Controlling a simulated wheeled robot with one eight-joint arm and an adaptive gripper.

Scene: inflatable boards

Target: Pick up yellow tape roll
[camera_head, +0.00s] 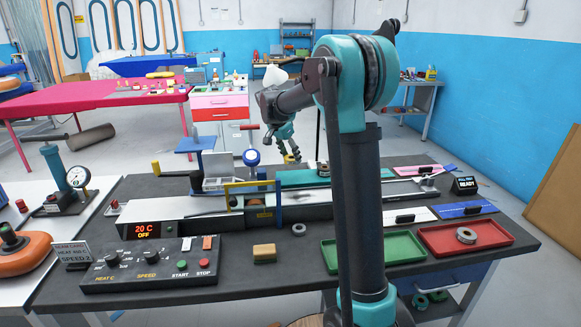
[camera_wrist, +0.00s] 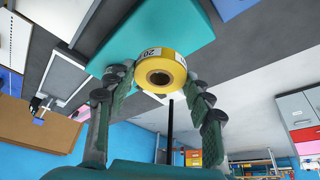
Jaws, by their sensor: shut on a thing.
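The yellow tape roll (camera_wrist: 160,70) sits between the two fingers of my gripper (camera_wrist: 158,82) in the wrist view, with its dark core hole facing the camera and a white label marked 20 on its rim. The fingers press on it from both sides, so my gripper is shut on it. In the head view my gripper (camera_head: 291,150) is beyond the arm column, near the back edge of the workbench, and only a small yellow bit of the roll (camera_head: 291,158) shows. Whether the roll touches anything beneath is not clear.
A teal board (camera_head: 300,179) lies on the dark workbench (camera_head: 300,250) near my gripper. A machine with a yellow and blue frame (camera_head: 252,205) stands at the middle. A green tray (camera_head: 372,250) and a red tray (camera_head: 440,238) holding a grey ring (camera_head: 466,236) lie at the right.

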